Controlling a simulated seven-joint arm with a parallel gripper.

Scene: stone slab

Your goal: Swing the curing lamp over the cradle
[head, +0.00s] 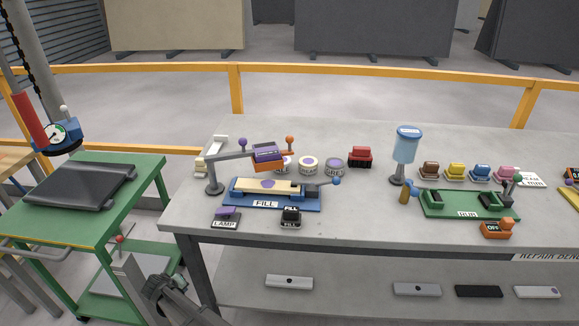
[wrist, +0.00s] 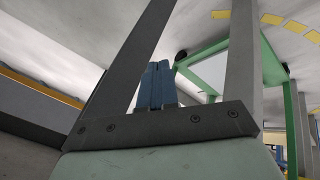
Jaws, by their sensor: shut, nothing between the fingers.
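The curing lamp has a purple and orange head (head: 268,160) on a grey swing arm (head: 230,154) with a purple knob, from a post on the bench's left. In the head view the head shows just behind and above the back edge of the blue FILL cradle (head: 310,206); I cannot tell how far it overhangs. A cream slab (head: 250,187) with a purple patch lies in the cradle. My gripper (wrist: 157,85) shows in the wrist view, blue fingers together, empty, away from the lamp.
A green cart (head: 150,195) with a dark tray stands left of the bench. A black FILL block (head: 290,218), round tubs (head: 334,167), a red block (head: 360,156) and a blue dispenser (head: 405,150) sit around the cradle. A green cradle (head: 470,208) lies right. The bench's middle front is clear.

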